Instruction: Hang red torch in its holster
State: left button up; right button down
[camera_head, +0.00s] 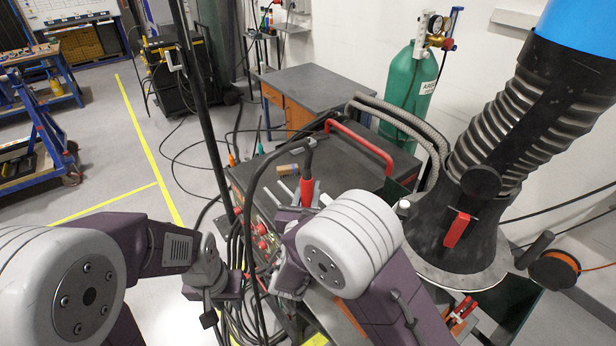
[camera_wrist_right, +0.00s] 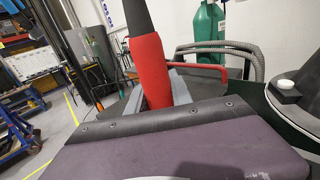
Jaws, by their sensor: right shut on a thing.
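The red torch (camera_head: 307,190) stands roughly upright, its black upper part (camera_head: 308,158) above the red grip, over the front part of the dark welding machine. My right gripper (camera_head: 305,196) is shut on its red grip. In the right wrist view the red torch (camera_wrist_right: 150,70) sits between the grey fingers of my right gripper (camera_wrist_right: 157,92), its black end upward. I cannot single out the holster for certain. My left gripper (camera_head: 212,305) is at the lower left, beside the cables and apart from the torch. I cannot tell its jaw opening.
The welding machine (camera_head: 258,170) has a red handle (camera_head: 362,147) and a small brown block (camera_head: 288,168) on top. Black cables hang at its front left. A green gas cylinder (camera_head: 408,85) and a large ribbed hose (camera_head: 520,115) stand at the right. A grey workbench (camera_head: 312,85) is behind.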

jog(key=shift+s, duration=0.15)
jog(key=shift+f+b, duration=0.1)
jog(key=shift+b, duration=0.35)
notch_tip(320, 180, down, 2)
jog(key=shift+b, duration=1)
notch_tip(320, 180, down, 12)
jog(key=b, duration=1.2)
jog(key=shift+f, duration=0.15)
jog(key=shift+f+b, duration=0.65)
jog(key=shift+b, duration=0.3)
jog(key=c, duration=1.1)
grip_release()
jog(key=shift+o, duration=0.2)
